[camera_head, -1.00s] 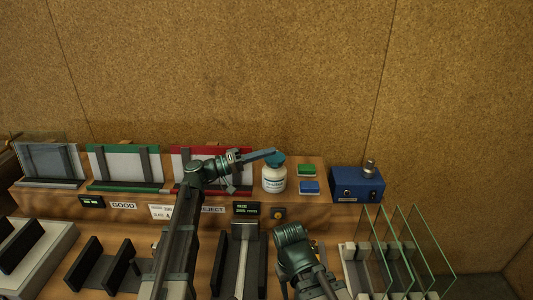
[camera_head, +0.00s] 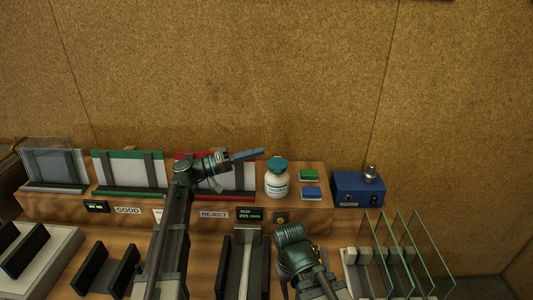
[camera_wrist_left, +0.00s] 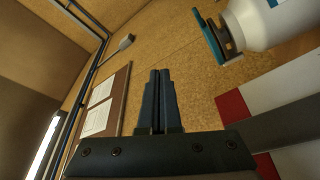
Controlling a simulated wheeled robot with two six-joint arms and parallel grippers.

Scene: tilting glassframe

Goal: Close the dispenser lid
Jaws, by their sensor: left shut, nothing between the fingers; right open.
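The dispenser is a white bottle (camera_head: 276,187) with a teal lid (camera_head: 277,163), standing upright on the shelf. The bottle is also at the upper right of the left wrist view (camera_wrist_left: 270,22), with the lid (camera_wrist_left: 213,42) on its mouth end and a dark gap between lid and neck. From the head the lid lies over the top; I cannot tell whether it is fully seated. My left gripper (camera_head: 261,152) is shut and empty, its tips just left of the lid, apart from it. My right gripper (camera_head: 297,250) is low, in front of the shelf; its fingers are hard to make out.
Green and blue pads (camera_head: 310,183) and a blue box with a knob (camera_head: 358,188) stand right of the bottle. Framed racks (camera_head: 232,176) stand to its left. Upright glass panes (camera_head: 405,255) are at the lower right. The cork wall rises behind.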

